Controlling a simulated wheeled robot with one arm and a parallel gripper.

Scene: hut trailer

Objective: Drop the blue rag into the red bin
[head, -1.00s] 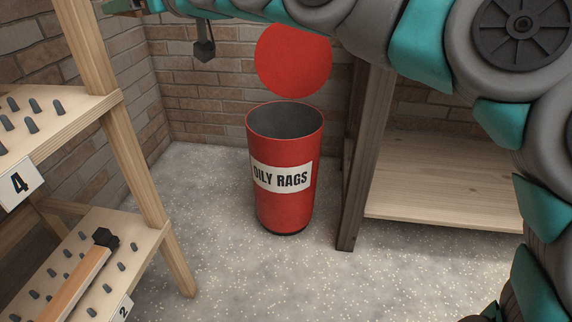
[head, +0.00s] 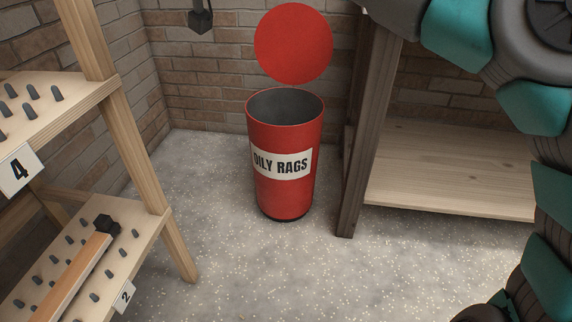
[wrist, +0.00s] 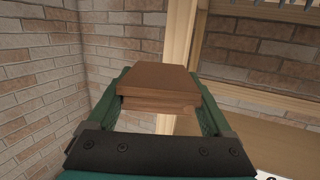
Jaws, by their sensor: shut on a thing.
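The red bin (head: 284,192), labelled OILY RAGS, stands upright on the floor in the head view. Its round red lid (head: 293,44) is raised behind the open mouth, and the visible inside is grey and bare. My gripper (wrist: 161,100) shows in the wrist view, its green fingers shut on a brown, wood-like block (wrist: 158,80). The gripper is outside the head view, so its distance from the bin cannot be told. I see no blue rag in either current view.
A pegged wooden rack (head: 150,160) stands left of the bin, with a long-handled tool (head: 75,274) on its lower shelf. A dark post (head: 368,140) and wooden shelf (head: 450,180) stand to the right. Speckled floor (head: 230,270) is clear in front.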

